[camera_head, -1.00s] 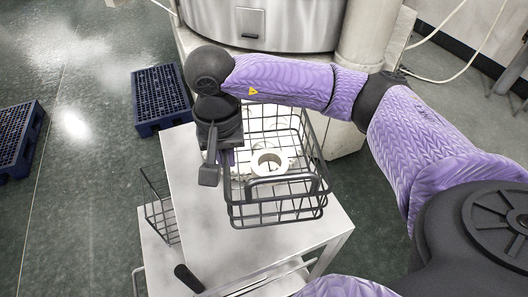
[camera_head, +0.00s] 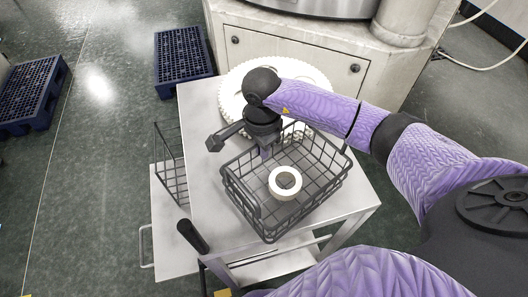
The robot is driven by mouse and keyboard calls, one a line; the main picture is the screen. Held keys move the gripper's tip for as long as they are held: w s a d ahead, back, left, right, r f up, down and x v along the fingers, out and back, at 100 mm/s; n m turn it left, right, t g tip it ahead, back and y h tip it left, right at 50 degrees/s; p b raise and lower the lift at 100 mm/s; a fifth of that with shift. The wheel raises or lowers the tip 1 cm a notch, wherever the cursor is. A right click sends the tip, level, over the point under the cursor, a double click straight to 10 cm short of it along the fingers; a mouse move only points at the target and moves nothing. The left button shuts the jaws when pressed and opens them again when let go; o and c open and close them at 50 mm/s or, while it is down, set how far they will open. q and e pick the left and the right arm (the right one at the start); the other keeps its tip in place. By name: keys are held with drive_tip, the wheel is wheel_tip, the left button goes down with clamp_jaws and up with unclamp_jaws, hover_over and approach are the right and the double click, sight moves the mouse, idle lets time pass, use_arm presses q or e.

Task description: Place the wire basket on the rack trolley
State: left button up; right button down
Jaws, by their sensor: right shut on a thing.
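The dark wire basket (camera_head: 318,197) is over the grey metal top (camera_head: 210,120) of a stand with lower shelves, which I take to be the rack trolley. A white ring (camera_head: 285,183) lies in the basket. My right gripper (camera_head: 264,153) is shut on the basket's far-left rim; its fingertips are partly hidden by its own body. The basket's near side reaches towards the top's front edge. I cannot tell whether its bottom touches the top. My left gripper is not in view.
A white toothed disc (camera_head: 232,92) lies at the top's back, behind my right wrist. Another wire basket (camera_head: 172,172) is at the left on a lower level. A black handle (camera_head: 193,236) rises in front. Blue pallets (camera_head: 183,58) stand on the floor. A large white machine (camera_head: 290,50) closes off the back.

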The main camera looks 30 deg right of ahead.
sight(262, 162)
wheel_tip(262, 162, down, 3)
drive_tip(key=shift+b, duration=0.35)
drive_tip(key=shift+r, duration=0.1)
drive_tip(key=c, duration=1.2)
unclamp_jaws()
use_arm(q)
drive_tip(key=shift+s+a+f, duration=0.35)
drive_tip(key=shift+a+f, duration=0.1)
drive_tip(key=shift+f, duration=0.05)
use_arm(e)
drive_tip(key=o, duration=0.4)
drive_tip(key=shift+o, duration=0.2)
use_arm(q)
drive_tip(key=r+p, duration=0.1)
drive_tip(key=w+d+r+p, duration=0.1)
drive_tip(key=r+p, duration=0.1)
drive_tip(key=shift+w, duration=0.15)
use_arm(e)
wheel_tip(262, 162, up, 12)
drive_tip(key=shift+r, duration=0.1)
